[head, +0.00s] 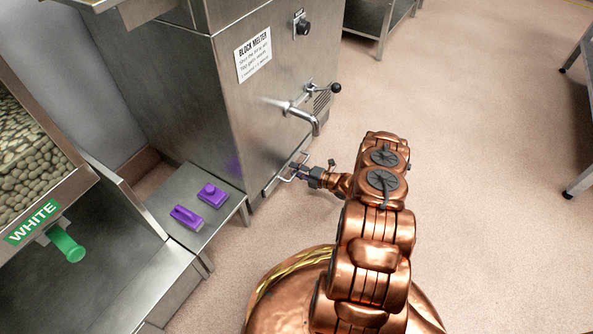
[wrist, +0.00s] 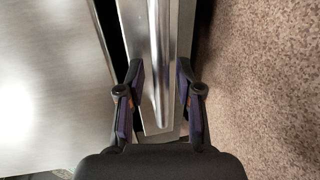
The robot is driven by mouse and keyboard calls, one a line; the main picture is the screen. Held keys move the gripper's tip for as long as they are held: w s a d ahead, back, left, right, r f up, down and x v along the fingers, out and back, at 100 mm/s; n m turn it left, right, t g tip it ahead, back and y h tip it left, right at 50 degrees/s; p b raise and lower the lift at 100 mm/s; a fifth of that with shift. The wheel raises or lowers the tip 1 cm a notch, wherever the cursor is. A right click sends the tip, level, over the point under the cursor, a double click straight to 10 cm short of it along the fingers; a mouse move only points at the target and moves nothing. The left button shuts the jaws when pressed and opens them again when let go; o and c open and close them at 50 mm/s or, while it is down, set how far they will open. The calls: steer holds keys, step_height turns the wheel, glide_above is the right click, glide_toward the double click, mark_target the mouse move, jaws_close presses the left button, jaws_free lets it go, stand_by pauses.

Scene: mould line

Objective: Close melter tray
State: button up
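The block melter (head: 215,85) is a steel cabinet with a printed sign. Its tray (head: 270,187) shows low on the cabinet's front, with a bar handle. In the wrist view the tray front (wrist: 135,30) runs up the picture, with a dark gap between it and the cabinet face on the left. The bright handle bar (wrist: 157,45) lies between the fingers of my gripper (wrist: 160,95). The fingers are apart, with room visible on both sides of the bar. In the head view my gripper (head: 306,174) is at the tray handle; its fingers are small there.
A spout with a black-knobbed lever (head: 318,110) juts from the melter above my gripper. A low steel shelf (head: 222,222) to the left holds two purple items (head: 198,206). A bin labelled WHITE (head: 35,222) stands farther left.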

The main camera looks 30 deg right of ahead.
steer(key=shift+s+d, duration=0.1)
steer(key=v, duration=1.1)
steer(key=shift+s, duration=0.4)
steer(key=shift+d, duration=0.1)
